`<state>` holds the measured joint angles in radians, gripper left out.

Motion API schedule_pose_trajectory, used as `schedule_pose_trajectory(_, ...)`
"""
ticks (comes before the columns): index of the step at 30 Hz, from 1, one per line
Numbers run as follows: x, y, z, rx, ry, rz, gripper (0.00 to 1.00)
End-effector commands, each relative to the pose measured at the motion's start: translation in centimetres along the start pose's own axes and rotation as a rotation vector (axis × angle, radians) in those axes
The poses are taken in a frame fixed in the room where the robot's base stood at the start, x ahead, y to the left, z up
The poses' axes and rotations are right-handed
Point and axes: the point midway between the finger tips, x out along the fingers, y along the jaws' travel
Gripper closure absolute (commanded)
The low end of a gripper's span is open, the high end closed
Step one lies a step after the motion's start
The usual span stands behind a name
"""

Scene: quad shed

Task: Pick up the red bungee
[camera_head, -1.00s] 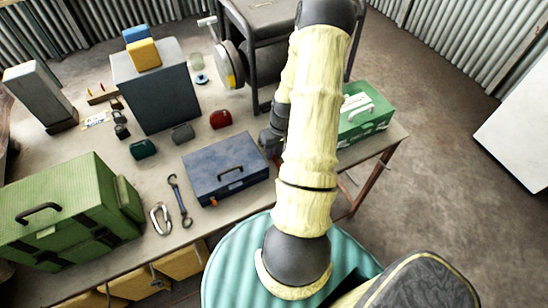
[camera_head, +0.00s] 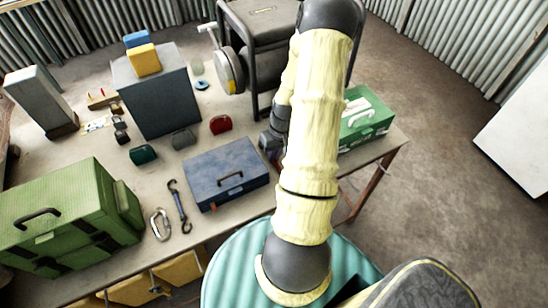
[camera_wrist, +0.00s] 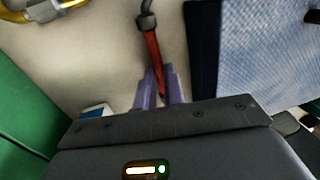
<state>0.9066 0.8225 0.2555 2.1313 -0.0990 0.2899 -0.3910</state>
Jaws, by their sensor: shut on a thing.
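The red bungee (camera_wrist: 152,50) shows in the wrist view as a red cord with a dark hook at its upper end. Its lower part runs between the two purple fingers of my gripper (camera_wrist: 158,90), which are shut on it. The cord's lower end is hidden by the fingers and gripper body.
In the wrist view the blue toolbox (camera_wrist: 255,50) is close on the right, a green box (camera_wrist: 30,110) on the left and a yellow carabiner (camera_wrist: 45,10) at upper left. A blue hooked strap (camera_head: 180,206) and silver carabiner (camera_head: 160,224) lie near a large green case (camera_head: 60,215).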

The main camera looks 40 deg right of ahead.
Motion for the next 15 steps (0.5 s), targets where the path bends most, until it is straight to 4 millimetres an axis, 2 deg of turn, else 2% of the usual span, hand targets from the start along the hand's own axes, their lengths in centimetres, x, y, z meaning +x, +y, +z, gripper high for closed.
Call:
schedule_pose_trajectory(9, -5.3, -0.9, -0.1, 0.001, 0.004, 0.003, 1.00)
schedule_pose_trajectory(15, -8.0, -1.4, -0.1, 0.001, 0.002, 0.001, 1.00)
